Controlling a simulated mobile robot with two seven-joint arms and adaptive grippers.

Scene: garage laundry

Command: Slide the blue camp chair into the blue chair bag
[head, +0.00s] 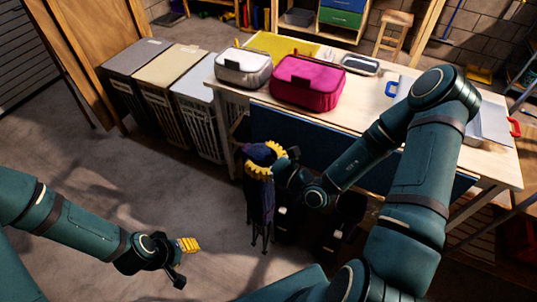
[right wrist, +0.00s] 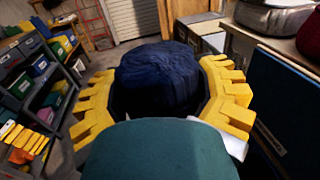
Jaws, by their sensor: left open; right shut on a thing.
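The dark blue camp chair (head: 262,200) is folded into a narrow upright bundle, its thin legs pointing down. My right gripper (head: 264,162) is shut on its upper part and holds it in front of the workbench. In the right wrist view the dark blue fabric (right wrist: 158,75) fills the space between the yellow finger pads. My left gripper (head: 186,262) is open and empty, low at the left over the floor, well apart from the chair. I cannot make out the blue chair bag in either view.
A wooden-topped workbench (head: 365,105) bears a grey case (head: 243,68), a magenta case (head: 307,83) and a small tray (head: 360,64). Several laundry hampers (head: 160,84) stand left of it. A shelf with bins (right wrist: 40,85) shows in the right wrist view. The floor at left is clear.

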